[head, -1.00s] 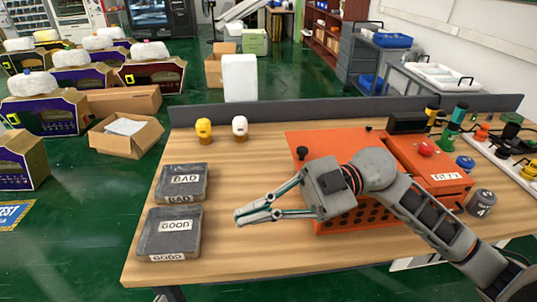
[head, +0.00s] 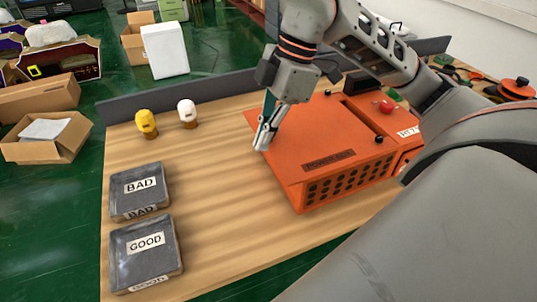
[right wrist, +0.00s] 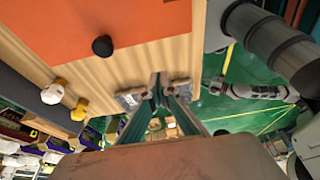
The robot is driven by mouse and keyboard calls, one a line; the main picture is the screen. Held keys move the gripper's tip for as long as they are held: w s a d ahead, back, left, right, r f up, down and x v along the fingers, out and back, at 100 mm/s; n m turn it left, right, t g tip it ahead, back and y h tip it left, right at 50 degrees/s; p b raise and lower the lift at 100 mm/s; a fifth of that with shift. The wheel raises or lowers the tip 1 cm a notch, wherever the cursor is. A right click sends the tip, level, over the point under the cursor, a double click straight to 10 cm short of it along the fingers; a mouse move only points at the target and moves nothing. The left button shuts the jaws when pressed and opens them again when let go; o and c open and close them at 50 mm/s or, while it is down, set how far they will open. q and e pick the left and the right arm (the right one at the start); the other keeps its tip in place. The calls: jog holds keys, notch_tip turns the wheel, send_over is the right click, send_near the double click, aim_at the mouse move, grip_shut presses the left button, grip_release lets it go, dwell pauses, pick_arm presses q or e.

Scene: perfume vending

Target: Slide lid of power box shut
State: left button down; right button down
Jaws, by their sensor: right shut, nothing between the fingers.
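The orange power box (head: 341,180) sits on the wooden table, with a perforated front and a label on its top near the front edge. Its flat orange top (head: 318,128) carries a small black knob at the far edge and another black knob (head: 379,138) at the right front. My right gripper (head: 262,143) is shut and empty, pointing down at the box's left edge; whether it touches is unclear. In the right wrist view, an orange panel (right wrist: 125,15) with a black knob (right wrist: 102,46) lies beside the shut right gripper (right wrist: 160,80). My left gripper is out of view.
Trays marked BAD (head: 140,190) and GOOD (head: 146,252) stand at the table's left. A yellow bottle (head: 146,123) and a white bottle (head: 187,112) stand behind them. A low grey panel (head: 200,88) runs along the back edge.

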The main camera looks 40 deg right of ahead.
aim_at(286, 159)
jog(key=s+x, duration=0.1)
jog(key=x, duration=0.6)
jog(key=d, duration=0.2)
jog(key=d+p, duration=0.1)
jog(key=shift+w+d+r, duration=0.1)
jog(key=shift+d+r, duration=0.05)
jog(key=shift+d, duration=0.25)
jog(key=d+b, duration=0.1)
jog(key=d, duration=0.1)
jog(key=s+d+b, duration=0.1)
jog(key=d+b, duration=0.1)
jog(key=shift+d, duration=0.2)
